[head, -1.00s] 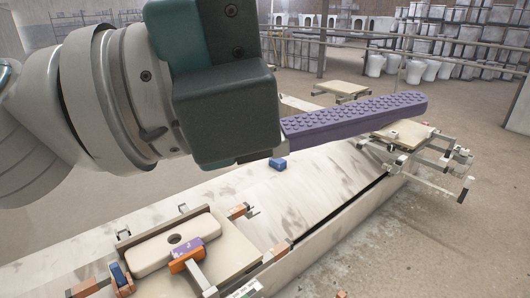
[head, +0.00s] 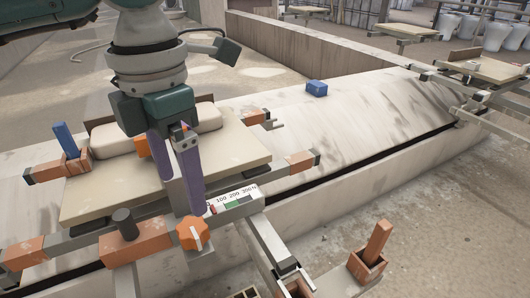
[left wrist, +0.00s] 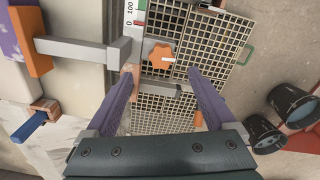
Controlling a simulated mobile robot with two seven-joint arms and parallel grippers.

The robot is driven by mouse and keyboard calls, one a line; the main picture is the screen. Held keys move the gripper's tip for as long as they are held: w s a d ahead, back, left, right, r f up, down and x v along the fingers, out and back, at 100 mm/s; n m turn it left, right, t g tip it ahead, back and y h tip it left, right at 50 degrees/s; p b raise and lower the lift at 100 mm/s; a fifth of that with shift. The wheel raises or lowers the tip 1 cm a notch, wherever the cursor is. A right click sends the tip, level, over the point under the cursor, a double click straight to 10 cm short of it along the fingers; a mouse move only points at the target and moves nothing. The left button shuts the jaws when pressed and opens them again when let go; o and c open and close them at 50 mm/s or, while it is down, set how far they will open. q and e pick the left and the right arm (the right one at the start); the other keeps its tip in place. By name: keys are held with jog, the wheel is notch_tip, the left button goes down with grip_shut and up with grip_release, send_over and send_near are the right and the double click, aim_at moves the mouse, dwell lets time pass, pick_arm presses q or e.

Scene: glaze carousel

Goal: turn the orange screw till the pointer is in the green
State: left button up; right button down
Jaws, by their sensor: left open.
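The orange screw (head: 193,233) is a lobed knob with a pale mark, at the front of the fixture; it also shows in the left wrist view (left wrist: 161,56). Beside it is the white scale (head: 236,198), marked 100, 200, 300 N, with a green band (head: 233,203) and some red near its low end. I cannot clearly tell where the pointer stands. My left gripper (head: 181,196) points down with two purple fingers apart and empty. In the left wrist view its fingertips (left wrist: 163,73) are spread, with the screw just beyond and between them. My right gripper is not in view.
A pale board (head: 90,190) with a cream block (head: 195,117) lies behind the screw. Orange clamps and a dark-topped post (head: 124,222) stand close by on the left. A blue block (head: 317,88) sits on the bench. Dark buckets (left wrist: 290,103) stand right in the wrist view.

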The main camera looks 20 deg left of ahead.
aim_at(192, 226)
pick_arm(q)
notch_tip(192, 226, down, 9)
jog(key=b, duration=0.3)
jog(key=shift+s+d+r, duration=0.1)
jog(key=shift+r, duration=0.1)
jog(key=c, duration=1.4)
